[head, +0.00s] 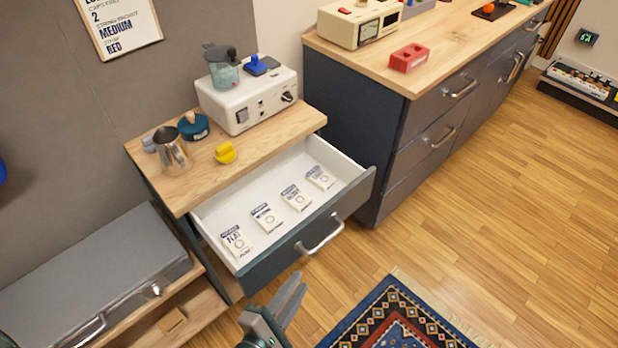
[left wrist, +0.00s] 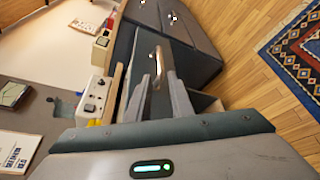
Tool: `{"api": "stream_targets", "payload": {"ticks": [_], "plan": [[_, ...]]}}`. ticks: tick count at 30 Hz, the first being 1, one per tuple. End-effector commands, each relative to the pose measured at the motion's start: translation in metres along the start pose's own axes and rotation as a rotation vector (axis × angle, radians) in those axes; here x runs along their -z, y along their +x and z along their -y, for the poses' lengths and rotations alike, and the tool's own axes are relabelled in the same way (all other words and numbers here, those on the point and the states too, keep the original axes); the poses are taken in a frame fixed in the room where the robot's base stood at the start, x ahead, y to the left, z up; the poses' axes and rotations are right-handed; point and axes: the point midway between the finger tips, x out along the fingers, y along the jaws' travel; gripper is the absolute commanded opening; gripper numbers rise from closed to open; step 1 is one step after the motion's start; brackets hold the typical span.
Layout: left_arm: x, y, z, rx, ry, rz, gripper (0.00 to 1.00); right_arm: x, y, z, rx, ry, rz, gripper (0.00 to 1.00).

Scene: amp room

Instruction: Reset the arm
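My left gripper (head: 297,284) comes in at the bottom of the head view, in front of and below the open drawer (head: 285,252). In the left wrist view its two fingers (left wrist: 155,82) stand apart with a gap between them, and I see nothing held. The gripper appears clear of the drawer's metal handle (head: 320,238). The drawer is pulled out from the small wooden-topped cabinet (head: 270,130). Several white packets (head: 267,218) lie in a row inside it. My right gripper is in neither view.
A metal pitcher (head: 172,153), a yellow object (head: 226,153) and a cream machine (head: 248,102) stand on the cabinet top. A grey case (head: 85,275) lies on a low shelf at left. A long dark cabinet (head: 400,140) stands right. Open floor and a patterned rug (head: 395,318) lie in front.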

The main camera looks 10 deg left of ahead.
Motion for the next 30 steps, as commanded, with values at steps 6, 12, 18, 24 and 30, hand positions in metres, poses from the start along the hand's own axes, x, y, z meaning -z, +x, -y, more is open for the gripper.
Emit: {"api": "stream_targets", "payload": {"ticks": [6, 12, 18, 24, 30], "plan": [[0.002, 0.001, 0.003, 0.005, 0.01, -0.003, 0.2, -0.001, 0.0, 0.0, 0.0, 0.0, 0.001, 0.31], [0.022, 0.009, 0.037, 0.065, 0.149, -0.028, 0.2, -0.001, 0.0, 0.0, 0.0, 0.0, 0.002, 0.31], [0.073, 0.017, 0.117, 0.221, 0.49, -0.059, 0.2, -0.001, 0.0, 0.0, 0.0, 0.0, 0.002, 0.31], [0.141, 0.009, 0.209, 0.44, 0.938, -0.027, 0.2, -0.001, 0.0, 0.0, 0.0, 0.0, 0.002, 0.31], [0.209, -0.019, 0.29, 0.665, 1.371, 0.095, 0.2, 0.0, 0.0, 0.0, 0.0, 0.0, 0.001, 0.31]]}}
